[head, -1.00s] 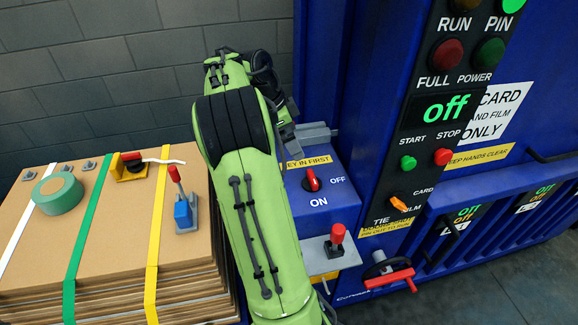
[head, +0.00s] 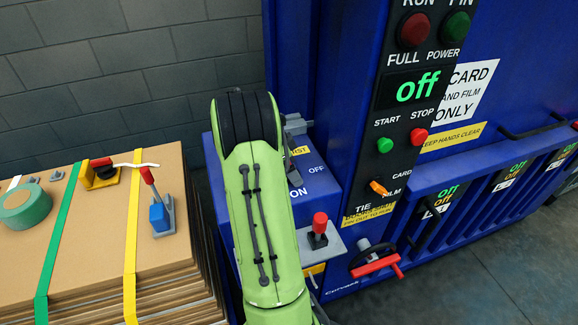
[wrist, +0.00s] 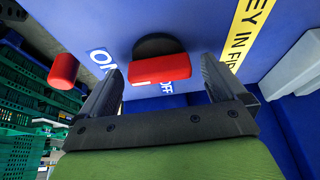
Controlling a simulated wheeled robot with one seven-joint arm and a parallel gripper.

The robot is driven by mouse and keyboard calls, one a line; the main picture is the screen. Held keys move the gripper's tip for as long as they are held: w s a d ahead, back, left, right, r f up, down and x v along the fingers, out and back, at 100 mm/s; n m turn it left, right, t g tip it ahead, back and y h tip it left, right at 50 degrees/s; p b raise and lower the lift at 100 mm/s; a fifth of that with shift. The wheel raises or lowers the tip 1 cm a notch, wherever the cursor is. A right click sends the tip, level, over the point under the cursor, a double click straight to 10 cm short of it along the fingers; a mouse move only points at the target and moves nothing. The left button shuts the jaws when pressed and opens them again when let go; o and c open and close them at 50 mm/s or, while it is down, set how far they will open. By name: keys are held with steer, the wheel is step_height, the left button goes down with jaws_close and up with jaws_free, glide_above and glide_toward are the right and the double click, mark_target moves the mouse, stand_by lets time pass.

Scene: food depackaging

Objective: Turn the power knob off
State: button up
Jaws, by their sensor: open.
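The power knob (wrist: 160,68) is a red bar on a round black base, on a blue box face. It shows in the wrist view between the white ON label (wrist: 101,60) and the partly covered OFF label (wrist: 166,88). My gripper (wrist: 163,66) is open, one finger on each side of the red bar, with gaps visible at both sides. I cannot tell how deep the fingers reach around it. In the head view my green arm hides the knob and the gripper; the blue box (head: 318,185) shows beside the arm.
A red-topped lever (head: 319,224) and a red-handled wheel (head: 376,264) are close to the right of my arm. The control panel (head: 398,130) rises behind, its display reading off. A cardboard stack (head: 95,245) with straps and tools stands at the left.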

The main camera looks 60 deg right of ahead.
steer(key=c, duration=1.1)
steer(key=shift+o, duration=0.2)
steer(key=shift+n+b, duration=0.3)
steer(key=shift+b, duration=0.1)
steer(key=n+t+h+b, duration=0.1)
steer(key=n+b, duration=0.2)
steer(key=shift+f+n, duration=0.1)
steer(key=shift+n, duration=0.3)
steer(key=n+t+b, duration=0.2)
steer(key=n, duration=0.2)
steer(key=shift+s+b, duration=0.15)
steer(key=shift+b, duration=0.15)
steer(key=n+t+b, duration=0.1)
steer(key=n+t, duration=0.1)
steer(key=n, duration=0.3)
steer(key=shift+s, duration=0.1)
steer(key=shift+n+t+y, duration=0.4)
steer(key=shift+n+t, duration=0.3)
steer(key=shift+n, duration=1.5)
steer(key=o, duration=1.1)
steer(key=shift+c, duration=0.2)
